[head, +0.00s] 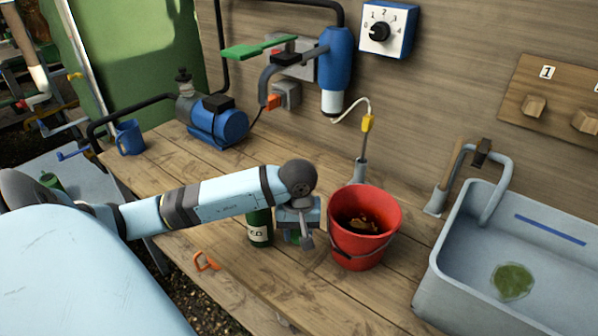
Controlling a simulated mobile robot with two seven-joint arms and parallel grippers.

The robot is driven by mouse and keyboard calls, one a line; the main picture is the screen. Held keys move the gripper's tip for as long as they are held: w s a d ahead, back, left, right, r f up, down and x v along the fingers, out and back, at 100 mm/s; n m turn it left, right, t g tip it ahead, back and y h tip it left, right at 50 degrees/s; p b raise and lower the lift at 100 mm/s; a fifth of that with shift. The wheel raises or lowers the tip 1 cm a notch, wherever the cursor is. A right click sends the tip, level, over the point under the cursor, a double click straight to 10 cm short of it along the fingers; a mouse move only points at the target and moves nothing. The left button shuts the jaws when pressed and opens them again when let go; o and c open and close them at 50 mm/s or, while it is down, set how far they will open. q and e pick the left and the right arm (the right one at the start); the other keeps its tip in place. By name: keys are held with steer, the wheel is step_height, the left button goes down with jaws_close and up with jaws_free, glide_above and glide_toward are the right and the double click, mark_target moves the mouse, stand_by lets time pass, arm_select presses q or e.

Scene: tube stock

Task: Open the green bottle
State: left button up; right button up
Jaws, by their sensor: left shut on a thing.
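A green bottle (260,229) with a pale label stands upright on the wooden bench, left of the red bucket. Its top is hidden behind my left arm, so I cannot see whether it is open. My left gripper (299,236) points down just right of the bottle, between it and the bucket. It is shut on a small green thing (291,238), mostly hidden by the gripper; I cannot tell what it is. My right gripper is not in view.
The red bucket (349,246) with brownish contents stands close to the right of my left gripper. A grey sink (433,275) is at the right. A blue pump (226,124) and blue mug (129,136) stand at the back left. An orange hook (203,265) lies near the front edge.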

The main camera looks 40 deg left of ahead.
mark_target(298, 254)
arm_select(q)
step_height(298, 254, down, 2)
steer(key=shift+f, duration=0.2)
step_height(298, 254, down, 4)
steer(key=shift+r, duration=0.25)
steer(key=shift+f, duration=0.1)
steer(key=shift+f, duration=0.1)
steer(key=shift+f+b, duration=0.15)
steer(key=shift+b, duration=0.25)
steer(key=o, duration=1)
steer(key=shift+r, duration=0.2)
